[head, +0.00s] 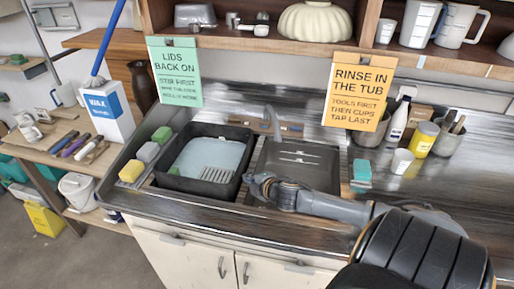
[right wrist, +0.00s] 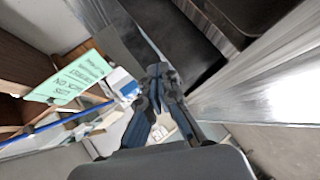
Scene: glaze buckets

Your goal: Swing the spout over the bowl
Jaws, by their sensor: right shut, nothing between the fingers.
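The grey spout (head: 273,122) rises behind the sink, near the gap between the black tub and the dark sink bowl (head: 312,172). It appears near the left back edge of the bowl; its exact tip is hard to tell. My right gripper (head: 256,184) is shut and empty, low at the left front part of the bowl, in front of the spout and apart from it. Its arm crosses the bowl's front edge and hides part of it. In the right wrist view my closed fingers (right wrist: 157,82) point toward dark sink edges. My left gripper is out of view.
The black tub (head: 177,184) with pale water and a ribbed grey piece stands left of the bowl. Sponges (head: 131,171) line its left side. Cups and a yellow jar (head: 421,139) stand at right. Two signs hang from the shelf (head: 250,43) above.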

